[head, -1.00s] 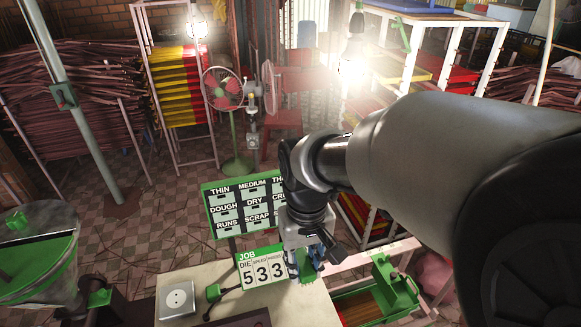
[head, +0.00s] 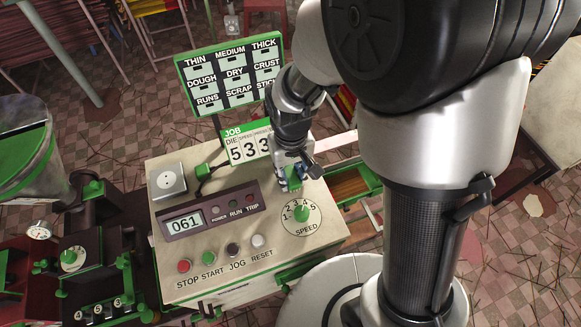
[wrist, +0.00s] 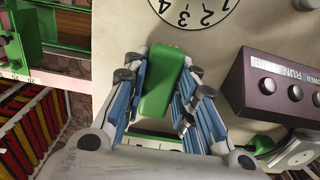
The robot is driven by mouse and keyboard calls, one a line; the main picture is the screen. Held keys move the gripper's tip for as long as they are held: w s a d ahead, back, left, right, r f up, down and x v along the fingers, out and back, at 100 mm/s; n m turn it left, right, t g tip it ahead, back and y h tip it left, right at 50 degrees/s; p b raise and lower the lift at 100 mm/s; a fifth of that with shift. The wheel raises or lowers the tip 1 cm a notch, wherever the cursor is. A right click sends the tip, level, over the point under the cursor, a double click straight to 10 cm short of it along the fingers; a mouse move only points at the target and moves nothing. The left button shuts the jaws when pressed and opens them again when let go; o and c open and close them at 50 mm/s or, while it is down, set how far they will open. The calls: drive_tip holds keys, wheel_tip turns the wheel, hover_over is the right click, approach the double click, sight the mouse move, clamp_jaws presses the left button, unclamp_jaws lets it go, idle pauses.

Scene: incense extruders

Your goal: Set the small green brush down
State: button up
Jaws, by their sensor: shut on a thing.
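The small green brush (wrist: 163,85) is between the blue-padded fingers of my gripper (wrist: 160,72) in the wrist view. Its green block shows from above; its bristles are hidden. In the head view my gripper (head: 291,174) is over the far right part of the beige control console (head: 240,268), behind the speed dial (head: 302,214). A bit of the brush's green (head: 293,180) shows there between the fingers. I cannot tell whether the brush touches the console top.
The console carries a dark display panel (head: 208,215), a row of buttons (head: 220,252) and a grey box (head: 166,181). The JOB card (head: 247,147) stands close behind my gripper. A green-edged tray (head: 349,187) lies to the right.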

sight(291, 175)
drive_tip(key=shift+f, duration=0.2)
drive_tip(key=o, duration=1)
drive_tip(key=shift+r, duration=0.1)
wheel_tip(291, 175, up, 12)
drive_tip(key=p, duration=0.3)
drive_tip(key=s+d+r+m+t, duration=0.1)
drive_tip(key=s+d+r, duration=0.2)
drive_tip(key=s+r, duration=0.1)
drive_tip(key=s+d+r+m+t, duration=0.1)
drive_tip(key=s+d+r+t, duration=0.1)
drive_tip(key=s+d+r, duration=0.2)
drive_tip(key=s+d+r+m+t, duration=0.1)
drive_tip(key=s+d+r, duration=0.2)
drive_tip(key=s+r, duration=0.1)
drive_tip(key=shift+s+d+t, duration=0.3)
drive_tip(key=shift+s+d, duration=0.1)
drive_tip(key=shift+s, duration=0.25)
